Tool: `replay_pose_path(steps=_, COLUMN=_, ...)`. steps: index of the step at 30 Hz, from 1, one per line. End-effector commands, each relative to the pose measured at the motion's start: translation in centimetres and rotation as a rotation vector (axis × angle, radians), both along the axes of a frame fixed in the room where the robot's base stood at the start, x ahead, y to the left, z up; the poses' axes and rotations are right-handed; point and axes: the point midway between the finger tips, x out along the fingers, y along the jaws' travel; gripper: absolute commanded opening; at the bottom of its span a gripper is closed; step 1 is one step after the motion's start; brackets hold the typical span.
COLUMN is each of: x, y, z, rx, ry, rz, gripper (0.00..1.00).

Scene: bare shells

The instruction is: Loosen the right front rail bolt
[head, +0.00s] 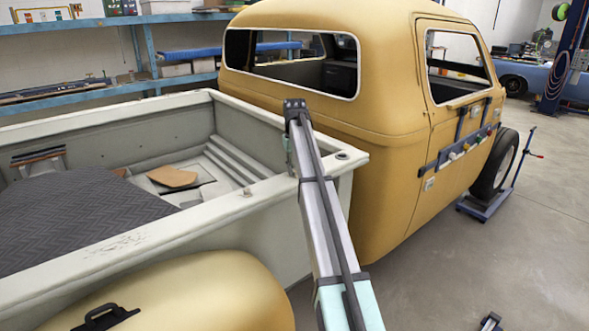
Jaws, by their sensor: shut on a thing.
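The truck bed's near side rail (215,204) is pale grey-green and runs up to the bed's front corner, close behind the yellow cab. A small dark round fitting (342,155) sits on top of that corner; I cannot tell whether it is the right front rail bolt. A smaller bump (246,191) shows farther back along the rail. My arm rises from the bottom edge and bends at a dark joint above the front corner. A short pale green part of it shows behind the bend. My gripper is not visible, so its contact with anything is hidden.
A dark ribbed mat (80,215) and a brown piece (172,177) lie in the bed. The yellow fender (205,290) bulges below the rail. Floor at right is mostly clear.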

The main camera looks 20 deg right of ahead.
Motion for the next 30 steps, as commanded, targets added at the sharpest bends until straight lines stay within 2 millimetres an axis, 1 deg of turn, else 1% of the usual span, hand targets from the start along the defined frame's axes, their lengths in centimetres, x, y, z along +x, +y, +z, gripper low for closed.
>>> replay_pose_path(steps=10, x=-0.1, y=0.0, z=-0.1, rx=0.001, ry=0.003, rz=0.003, gripper=0.00)
replay_pose_path(steps=11, x=-0.1, y=0.0, z=-0.1, rx=0.001, ry=0.003, rz=0.002, gripper=0.25)
replay_pose_path(steps=12, x=-0.1, y=0.0, z=-0.1, rx=0.001, ry=0.003, rz=0.002, gripper=0.39)
replay_pose_path(steps=13, x=-0.1, y=0.0, z=-0.1, rx=0.001, ry=0.003, rz=0.002, gripper=0.47)
replay_pose_path(steps=23, x=0.0, y=0.0, z=0.1, rx=0.000, ry=0.001, rz=0.002, gripper=0.47)
replay_pose_path(steps=26, x=0.0, y=0.0, z=0.7, rx=0.000, ry=0.000, rz=0.001, gripper=0.47)
replay_pose_path(steps=30, x=0.1, y=0.0, z=2.5, rx=0.000, ry=-0.001, rz=0.002, gripper=0.47)
